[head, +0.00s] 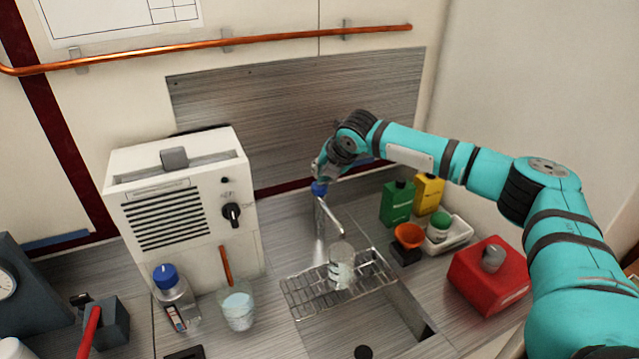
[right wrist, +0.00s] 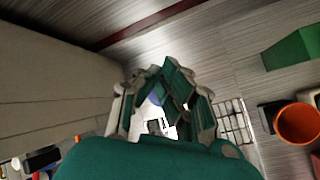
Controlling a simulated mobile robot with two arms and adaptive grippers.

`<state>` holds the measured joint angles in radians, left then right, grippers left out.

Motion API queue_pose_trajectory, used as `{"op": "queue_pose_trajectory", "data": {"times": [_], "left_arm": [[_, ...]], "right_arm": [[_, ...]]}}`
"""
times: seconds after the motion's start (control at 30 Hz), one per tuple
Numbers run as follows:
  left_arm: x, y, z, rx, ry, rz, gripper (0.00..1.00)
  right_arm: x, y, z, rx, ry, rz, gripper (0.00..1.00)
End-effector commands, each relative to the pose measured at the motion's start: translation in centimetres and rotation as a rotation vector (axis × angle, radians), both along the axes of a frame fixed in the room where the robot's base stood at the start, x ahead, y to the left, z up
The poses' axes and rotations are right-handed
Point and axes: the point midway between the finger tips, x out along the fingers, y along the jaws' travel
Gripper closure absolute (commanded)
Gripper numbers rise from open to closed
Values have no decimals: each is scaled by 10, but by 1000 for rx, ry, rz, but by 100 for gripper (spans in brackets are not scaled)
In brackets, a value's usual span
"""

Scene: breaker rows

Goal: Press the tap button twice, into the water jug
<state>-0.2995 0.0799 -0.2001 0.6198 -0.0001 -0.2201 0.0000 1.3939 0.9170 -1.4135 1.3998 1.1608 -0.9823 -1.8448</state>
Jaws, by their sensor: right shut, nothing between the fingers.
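The tap (head: 333,218) stands behind the sink, with a blue button (head: 319,188) on its top. A clear water jug (head: 341,272) stands upright on the wire rack below the spout's end. I cannot tell whether water is running or how full the jug is. My right gripper (head: 320,174) is shut and empty, pointing down right at the blue button. I cannot tell whether its tips touch the button. In the right wrist view its fingers (right wrist: 168,95) come together and hide most of the tap. My left gripper is not in view.
The wire rack (head: 301,297) spans the sink. A white slatted box (head: 180,205), a blue-capped bottle (head: 175,297) and a glass beaker (head: 237,307) stand at left. Green (head: 396,204) and yellow (head: 429,192) containers, an orange funnel (head: 408,235) and a red can (head: 487,280) stand at right.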

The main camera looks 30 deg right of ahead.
Motion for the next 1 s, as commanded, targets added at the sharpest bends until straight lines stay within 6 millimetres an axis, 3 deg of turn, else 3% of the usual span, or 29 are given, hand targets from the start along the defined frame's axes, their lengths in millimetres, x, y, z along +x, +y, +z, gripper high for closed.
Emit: {"op": "queue_pose_trajectory", "data": {"times": [0.57, 1.0], "left_arm": [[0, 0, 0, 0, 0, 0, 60], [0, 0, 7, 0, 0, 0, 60]], "right_arm": [[-1, 1, -10, 0, 6, 2, 100], [-1, 1, -4, 1, 6, 2, 100]]}}
